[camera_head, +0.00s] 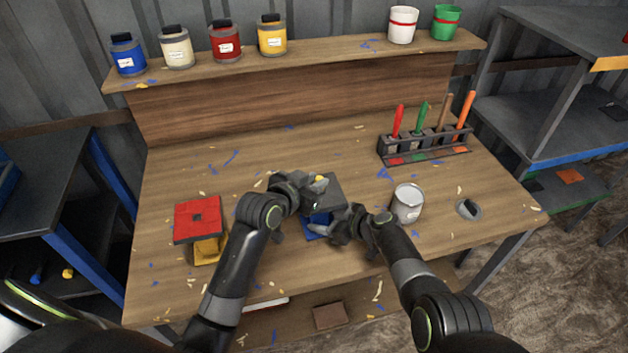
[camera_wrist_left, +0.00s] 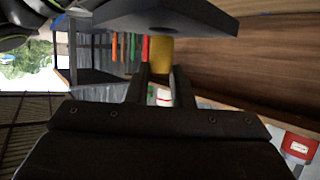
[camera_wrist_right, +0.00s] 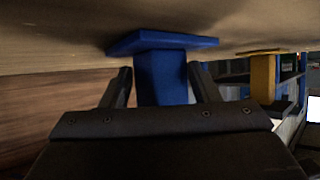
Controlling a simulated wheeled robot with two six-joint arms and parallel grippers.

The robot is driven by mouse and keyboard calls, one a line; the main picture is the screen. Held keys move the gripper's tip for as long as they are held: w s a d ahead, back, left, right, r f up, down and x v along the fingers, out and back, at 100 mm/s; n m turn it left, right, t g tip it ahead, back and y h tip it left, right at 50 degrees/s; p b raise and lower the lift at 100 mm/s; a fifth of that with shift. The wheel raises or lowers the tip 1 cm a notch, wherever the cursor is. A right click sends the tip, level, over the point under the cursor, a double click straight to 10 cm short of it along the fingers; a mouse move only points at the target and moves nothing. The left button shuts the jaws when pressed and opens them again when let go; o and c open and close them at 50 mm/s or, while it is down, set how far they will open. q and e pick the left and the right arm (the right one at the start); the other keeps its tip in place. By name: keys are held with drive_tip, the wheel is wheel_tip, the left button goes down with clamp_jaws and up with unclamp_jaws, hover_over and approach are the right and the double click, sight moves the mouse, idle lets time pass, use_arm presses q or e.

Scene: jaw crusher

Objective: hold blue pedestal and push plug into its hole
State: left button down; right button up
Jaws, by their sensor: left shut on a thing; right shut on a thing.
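The blue pedestal (camera_head: 318,226) stands on the table, with a dark square top plate (camera_head: 330,192). In the right wrist view its blue column (camera_wrist_right: 163,78) is between the fingers of my right gripper (camera_wrist_right: 163,80), shut on it. The head view shows this gripper (camera_head: 338,229) low beside the pedestal. My left gripper (camera_head: 312,184) is shut on a small yellow plug (camera_head: 320,178) over the plate. In the left wrist view the plug (camera_wrist_left: 160,55) is by the plate (camera_wrist_left: 195,18), near a dark hole-like spot. I cannot tell whether the plug touches the plate.
A grey-white can (camera_head: 407,204) stands right of my right gripper. A tool rack (camera_head: 425,145) is at back right. Jars and cups line the shelf (camera_head: 330,45).

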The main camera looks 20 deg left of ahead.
use_arm(q)
drive_tip(key=shift+f, duration=1.1)
idle(1.6)
drive_tip(key=c, duration=1.2)
unclamp_jaws()
drive_tip(key=v, duration=1.2)
drive_tip(key=shift+r, duration=0.1)
use_arm(e)
drive_tip(key=o, duration=0.8)
drive_tip(key=shift+o, duration=0.2)
drive_tip(key=shift+d, duration=0.15)
